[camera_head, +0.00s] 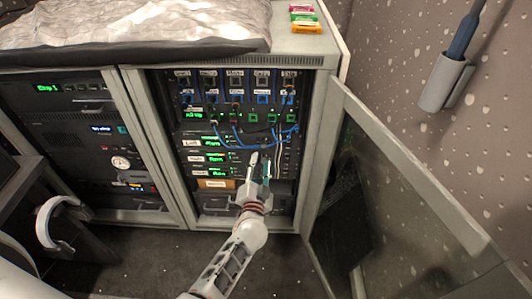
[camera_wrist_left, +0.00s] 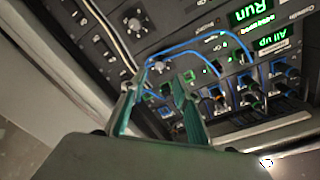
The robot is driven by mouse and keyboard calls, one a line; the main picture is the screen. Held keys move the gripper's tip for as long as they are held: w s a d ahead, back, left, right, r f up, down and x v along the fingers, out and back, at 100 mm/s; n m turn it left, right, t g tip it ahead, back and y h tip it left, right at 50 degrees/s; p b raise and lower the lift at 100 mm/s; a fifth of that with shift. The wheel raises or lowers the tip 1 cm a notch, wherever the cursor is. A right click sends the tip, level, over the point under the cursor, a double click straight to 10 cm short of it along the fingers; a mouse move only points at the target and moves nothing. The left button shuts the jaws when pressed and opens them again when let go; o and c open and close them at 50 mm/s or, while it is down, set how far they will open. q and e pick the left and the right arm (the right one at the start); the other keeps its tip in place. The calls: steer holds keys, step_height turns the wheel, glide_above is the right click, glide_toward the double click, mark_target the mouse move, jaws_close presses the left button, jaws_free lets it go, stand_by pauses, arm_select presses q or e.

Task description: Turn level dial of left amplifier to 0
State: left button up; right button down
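The rack (camera_head: 262,128) stands open, with stacked amplifier units and green "Run" displays. A unit labelled "Left" (camera_head: 192,143) sits above one labelled "Right" (camera_head: 196,158). My left gripper (camera_head: 260,164) is in front of the right part of these units, its fingers apart and nothing seen between them. In the left wrist view, the gripper (camera_wrist_left: 155,88) points at the panel. I cannot tell which belongs to the left amplifier. Contact is unclear.
Blue cables (camera_wrist_left: 205,45) loop across the panel close to my left fingers. An open glass door (camera_head: 400,190) stands to the right of the rack. A second rack (camera_head: 85,140) is to the left. Dark floor (camera_head: 150,255) lies in front.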

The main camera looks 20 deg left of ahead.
mark_target(263, 147)
arm_select(q)
steer(key=shift+b+x, duration=0.95)
steer(key=shift+x, duration=2.6)
jaws_close()
